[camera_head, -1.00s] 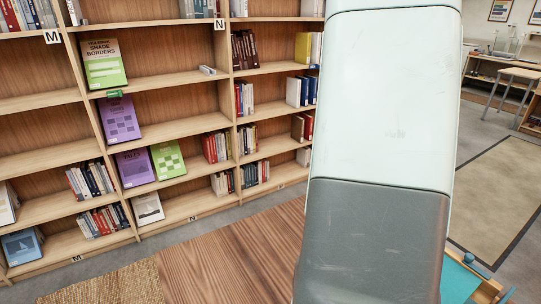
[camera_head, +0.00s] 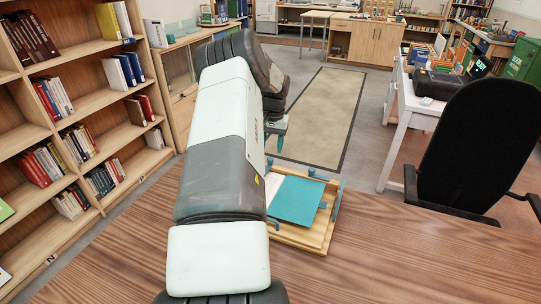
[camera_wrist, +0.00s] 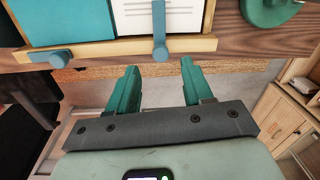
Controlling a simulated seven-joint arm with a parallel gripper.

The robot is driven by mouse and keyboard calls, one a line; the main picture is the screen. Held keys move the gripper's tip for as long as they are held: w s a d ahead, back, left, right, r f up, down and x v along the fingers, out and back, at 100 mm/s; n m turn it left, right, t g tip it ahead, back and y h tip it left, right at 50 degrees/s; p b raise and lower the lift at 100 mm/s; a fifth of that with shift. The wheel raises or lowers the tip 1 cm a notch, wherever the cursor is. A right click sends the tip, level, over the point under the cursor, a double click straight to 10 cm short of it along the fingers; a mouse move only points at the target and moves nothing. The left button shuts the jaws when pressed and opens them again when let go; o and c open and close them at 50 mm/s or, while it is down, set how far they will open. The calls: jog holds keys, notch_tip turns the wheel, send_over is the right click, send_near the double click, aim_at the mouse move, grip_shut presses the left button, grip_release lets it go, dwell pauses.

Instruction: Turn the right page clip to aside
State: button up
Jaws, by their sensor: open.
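A wooden book stand (camera_head: 292,238) with an open book lies on the table, partly hidden by my arm in the head view. In the wrist view its ledge (camera_wrist: 110,50) shows at the top. There the right-hand blue clip (camera_wrist: 159,32) stands upright over the white printed page (camera_wrist: 190,15). The left-hand blue clip (camera_wrist: 50,57) lies along the ledge, beside the teal page (camera_wrist: 75,20). My gripper (camera_wrist: 159,66) is open and empty, its teal fingers just short of the ledge, roughly in line with the upright clip. Contact is not visible.
The wooden table (camera_head: 400,260) has bare room to the right of the stand. A black chair (camera_head: 480,150) stands by a white desk. Bookshelves (camera_head: 60,110) line the left. A green rounded object (camera_wrist: 268,10) sits near the stand in the wrist view.

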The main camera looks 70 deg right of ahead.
aim_at(270, 159)
jog(key=shift+w+f, duration=0.15)
jog(key=shift+f, duration=2.2)
grip_shut()
